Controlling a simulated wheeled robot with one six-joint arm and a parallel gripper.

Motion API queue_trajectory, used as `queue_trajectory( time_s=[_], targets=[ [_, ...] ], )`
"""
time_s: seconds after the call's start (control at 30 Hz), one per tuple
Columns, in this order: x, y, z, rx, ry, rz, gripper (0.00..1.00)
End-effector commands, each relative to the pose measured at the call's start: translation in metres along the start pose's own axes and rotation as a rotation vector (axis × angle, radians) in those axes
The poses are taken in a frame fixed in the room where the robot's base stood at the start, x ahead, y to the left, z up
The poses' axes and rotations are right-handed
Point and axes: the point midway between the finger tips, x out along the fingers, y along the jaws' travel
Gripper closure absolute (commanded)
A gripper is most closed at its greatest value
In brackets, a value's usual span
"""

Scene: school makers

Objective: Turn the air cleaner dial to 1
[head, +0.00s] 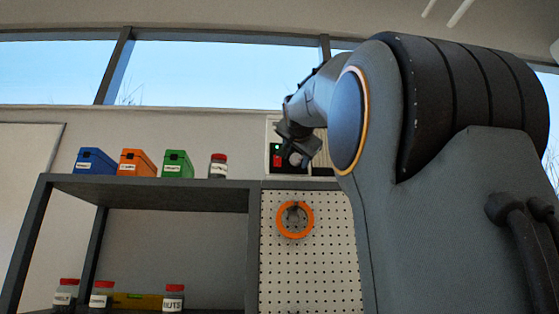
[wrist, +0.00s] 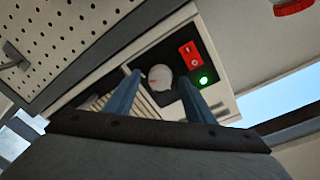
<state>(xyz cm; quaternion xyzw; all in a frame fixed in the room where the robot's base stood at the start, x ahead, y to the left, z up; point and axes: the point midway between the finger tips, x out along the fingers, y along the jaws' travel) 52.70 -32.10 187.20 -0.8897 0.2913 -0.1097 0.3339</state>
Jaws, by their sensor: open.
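The air cleaner (wrist: 228,105) is a pale box on the wall with a black panel, and it also shows behind my arm in the head view (head: 271,128). Its round white dial (wrist: 160,78) has a small red mark on its left side in the wrist view; the numbers around it cannot be read. In the head view the dial (head: 296,159) is partly covered by my gripper. My gripper (wrist: 158,85) is open, with one blue finger on each side of the dial in the picture. I cannot tell whether the fingers touch it.
A red switch (wrist: 190,54) and a lit green lamp (wrist: 204,80) sit beside the dial. A pegboard (head: 308,250) with an orange ring (head: 295,234) is below. Left of it, a shelf (head: 150,188) holds blue, orange and green bins and a jar (head: 218,167).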

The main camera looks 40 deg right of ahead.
Motion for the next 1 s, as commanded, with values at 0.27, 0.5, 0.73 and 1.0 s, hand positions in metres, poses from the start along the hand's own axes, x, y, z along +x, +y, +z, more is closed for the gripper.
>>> queue_trajectory(
  time_s=[0.27, 0.5, 0.73, 1.0],
  targets=[
    [0.0057, -0.0009, 0.0016, 0.000, -0.002, -0.002, 0.51],
    [0.0054, -0.0013, 0.0019, 0.000, -0.002, -0.003, 0.78],
    [0.0053, -0.0013, 0.0020, -0.004, -0.002, -0.003, 0.92],
    [0.0055, -0.0007, 0.0025, -0.081, 0.002, -0.006, 0.92]
  ],
)
